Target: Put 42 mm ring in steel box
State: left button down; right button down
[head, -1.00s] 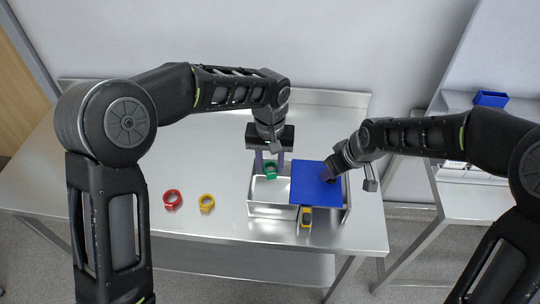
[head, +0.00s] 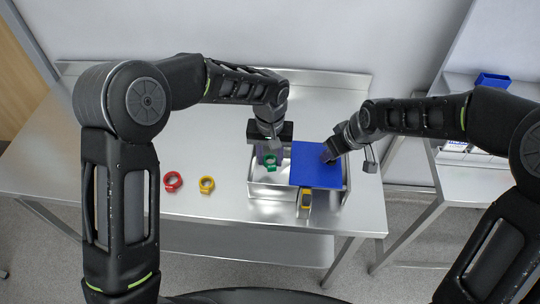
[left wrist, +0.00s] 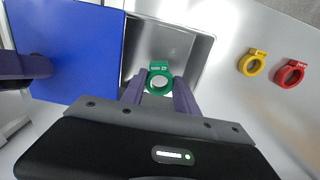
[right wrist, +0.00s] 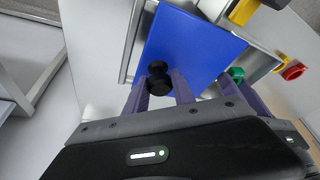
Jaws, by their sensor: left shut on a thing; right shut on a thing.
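The green ring (head: 270,162), with a small labelled tag, is held between the fingers of my left gripper (left wrist: 160,88). The tag print is too small to read surely. The ring is over the open left part of the steel box (head: 270,190); how far inside the rim is hard to tell. The blue lid (head: 316,165) covers the right part of the box. My right gripper (right wrist: 160,88) is shut on the lid's black knob (right wrist: 158,78). In the left wrist view the ring (left wrist: 158,78) shows against the box's bare inside (left wrist: 170,45).
A red ring (head: 172,181) and a yellow ring (head: 207,184) lie on the steel table (head: 120,165) left of the box. A yellow and grey piece (head: 305,201) is at the box's front. A blue bin (head: 491,80) stands on the side table at right.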

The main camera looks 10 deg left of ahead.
jog(key=shift+w, duration=0.1)
dwell(0.3)
pick_arm(q)
jog(key=shift+c, duration=1.9)
grip_release()
pick_arm(e)
jog(key=shift+d, duration=0.1)
pick_arm(q)
notch_tip(320, 180, up, 11)
